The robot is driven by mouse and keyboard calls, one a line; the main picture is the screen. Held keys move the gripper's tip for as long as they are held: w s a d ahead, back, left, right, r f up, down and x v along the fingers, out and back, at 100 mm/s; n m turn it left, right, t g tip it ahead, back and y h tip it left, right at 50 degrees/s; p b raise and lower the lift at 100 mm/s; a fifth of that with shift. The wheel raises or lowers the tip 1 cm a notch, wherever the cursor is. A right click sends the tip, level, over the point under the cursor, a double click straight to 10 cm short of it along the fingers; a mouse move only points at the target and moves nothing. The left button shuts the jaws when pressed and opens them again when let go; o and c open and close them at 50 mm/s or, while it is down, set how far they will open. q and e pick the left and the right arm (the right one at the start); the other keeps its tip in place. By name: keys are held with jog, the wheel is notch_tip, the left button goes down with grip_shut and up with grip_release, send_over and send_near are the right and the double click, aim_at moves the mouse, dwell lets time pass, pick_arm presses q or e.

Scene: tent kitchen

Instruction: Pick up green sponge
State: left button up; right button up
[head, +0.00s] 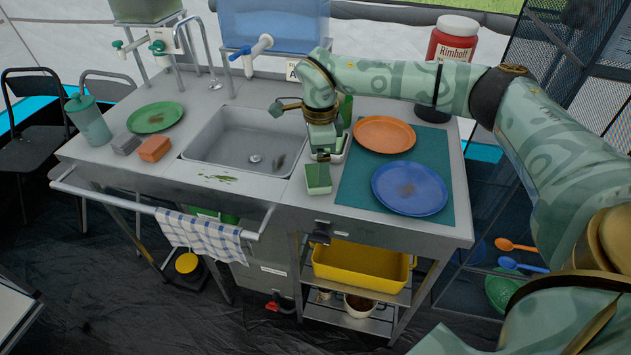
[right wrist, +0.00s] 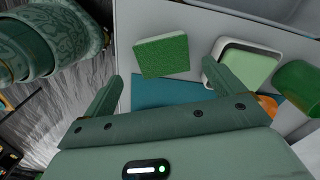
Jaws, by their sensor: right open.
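The green sponge (head: 318,179) lies on the grey counter near its front edge, just left of the teal mat. In the right wrist view the sponge (right wrist: 162,57) lies flat beyond the fingertips, between their two lines and apart from both. My right gripper (head: 324,157) reaches down over the counter, just above and behind the sponge. In the right wrist view its fingers (right wrist: 162,80) are spread and empty. A white dish (right wrist: 210,66) with a pale green inside stands beside the sponge, near the right finger. My left gripper is in neither view.
The sink (head: 235,150) lies left of the sponge. The teal mat (head: 354,180) bears an orange plate (head: 384,134) and a blue plate (head: 409,188). A green bottle (right wrist: 297,86) stands near the dish. An orange sponge (head: 154,149) lies left of the sink.

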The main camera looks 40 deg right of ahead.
jog(key=f+b, duration=0.1)
jog(key=f, duration=0.3)
jog(key=f+b, duration=0.1)
jog(key=f, duration=0.1)
jog(key=shift+w+b, duration=0.3)
jog(key=shift+w, duration=0.05)
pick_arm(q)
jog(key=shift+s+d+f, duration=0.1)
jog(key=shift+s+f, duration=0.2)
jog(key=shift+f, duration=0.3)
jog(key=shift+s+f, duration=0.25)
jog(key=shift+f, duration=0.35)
pick_arm(e)
jog(key=shift+r, duration=0.2)
jog(key=c, duration=1.1)
